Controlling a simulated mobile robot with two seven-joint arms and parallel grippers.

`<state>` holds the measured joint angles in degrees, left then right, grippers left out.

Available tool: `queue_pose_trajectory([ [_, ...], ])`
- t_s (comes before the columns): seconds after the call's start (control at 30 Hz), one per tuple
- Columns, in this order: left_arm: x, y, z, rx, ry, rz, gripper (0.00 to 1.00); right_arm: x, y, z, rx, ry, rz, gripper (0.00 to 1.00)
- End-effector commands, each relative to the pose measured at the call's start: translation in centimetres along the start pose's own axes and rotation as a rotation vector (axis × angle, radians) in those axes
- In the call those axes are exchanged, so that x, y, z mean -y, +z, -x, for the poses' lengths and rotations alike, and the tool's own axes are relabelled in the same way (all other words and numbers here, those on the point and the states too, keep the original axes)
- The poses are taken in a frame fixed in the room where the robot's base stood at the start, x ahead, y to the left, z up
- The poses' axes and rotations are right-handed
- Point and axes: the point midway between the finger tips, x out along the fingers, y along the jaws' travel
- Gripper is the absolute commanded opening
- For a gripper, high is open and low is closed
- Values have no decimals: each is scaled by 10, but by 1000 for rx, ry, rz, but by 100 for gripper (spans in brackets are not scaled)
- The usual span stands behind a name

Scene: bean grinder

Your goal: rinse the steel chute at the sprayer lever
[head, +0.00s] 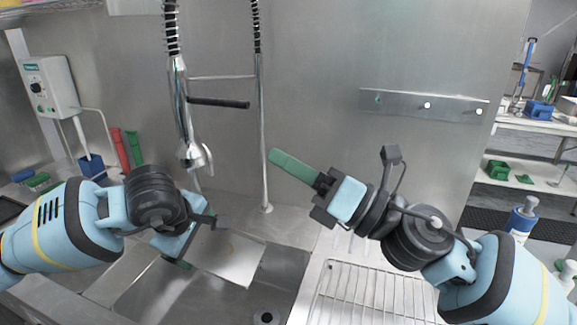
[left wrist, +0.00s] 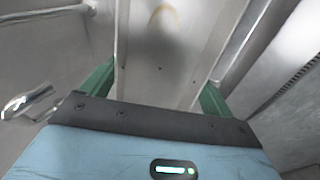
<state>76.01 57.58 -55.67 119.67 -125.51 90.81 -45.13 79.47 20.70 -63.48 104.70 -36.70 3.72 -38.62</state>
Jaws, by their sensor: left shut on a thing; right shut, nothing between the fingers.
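The steel chute (head: 232,258) is a flat, shiny metal piece over the sink, below and right of the sprayer. My left gripper (head: 180,262) is shut on its near left end. In the left wrist view the chute (left wrist: 165,70) lies between the green fingers, and a brownish stain marks its far part. The chrome sprayer (head: 181,105) hangs from a coiled hose above my left gripper; a dark bar (head: 220,103) sticks out to its right. I cannot tell whether this bar is the lever. My right gripper (head: 270,155) is shut and empty, raised right of the sprayer.
The sink has a drain (head: 266,318) at the bottom. A wire rack (head: 375,295) lies to its right under my right arm. A vertical pipe (head: 262,130) stands behind. Red and green items (head: 122,148) and a wall box (head: 48,87) are at left. A blue bottle (head: 522,215) stands at right.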

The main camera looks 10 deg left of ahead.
Motion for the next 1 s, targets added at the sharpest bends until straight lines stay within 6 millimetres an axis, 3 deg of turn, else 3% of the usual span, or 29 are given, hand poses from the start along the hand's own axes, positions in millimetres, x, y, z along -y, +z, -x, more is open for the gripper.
queue_pose_trajectory([
  [0.8, 45, 12, 27, 0, 3, 0, 52, -25, 20, -9, -1, 17, 39, 0],
  [1.0, 48, 13, 28, 0, 2, 1, 52, -26, 20, -9, -1, 17, 41, 0],
])
